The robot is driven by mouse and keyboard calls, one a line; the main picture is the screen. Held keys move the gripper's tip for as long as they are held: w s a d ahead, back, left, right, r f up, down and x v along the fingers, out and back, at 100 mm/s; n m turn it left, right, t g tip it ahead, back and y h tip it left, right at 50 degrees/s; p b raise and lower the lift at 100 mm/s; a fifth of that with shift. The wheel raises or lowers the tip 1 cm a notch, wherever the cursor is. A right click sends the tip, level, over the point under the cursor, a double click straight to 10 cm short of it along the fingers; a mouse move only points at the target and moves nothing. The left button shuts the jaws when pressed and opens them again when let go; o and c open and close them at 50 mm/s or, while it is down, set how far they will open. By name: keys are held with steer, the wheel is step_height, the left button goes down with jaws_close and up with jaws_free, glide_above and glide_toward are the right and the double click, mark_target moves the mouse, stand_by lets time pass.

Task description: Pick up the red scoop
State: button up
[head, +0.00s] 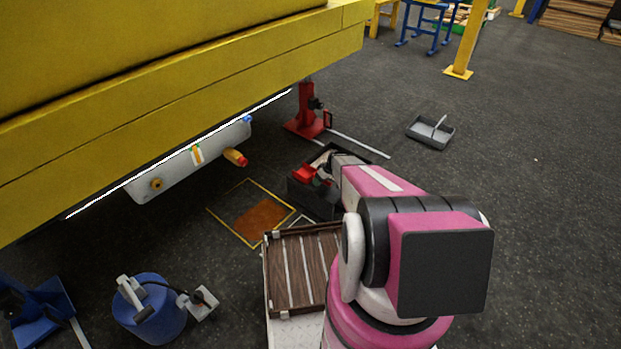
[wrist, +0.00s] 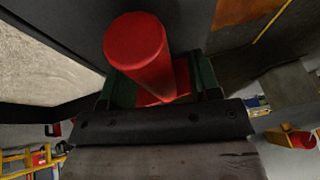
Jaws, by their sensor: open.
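The red scoop (head: 305,173) shows in the head view at a dark open bin (head: 312,199), partly hidden by my arm. In the wrist view its round red handle (wrist: 137,42) points toward the camera, with a flatter red part below it. My gripper (head: 325,173) is at the bin, just right of the scoop's visible red part. In the wrist view my gripper (wrist: 162,82) is open, with one dark green finger on each side of the red scoop. I cannot tell whether either finger touches it.
A brown slatted crate (head: 303,268) stands in front of the bin. A red stand (head: 306,115) is behind the bin. A blue bucket (head: 152,318) is front left. Floor at right is mostly clear.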

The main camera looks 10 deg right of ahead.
steer(key=shift+f, duration=0.1)
jaws_close()
stand_by(0.4)
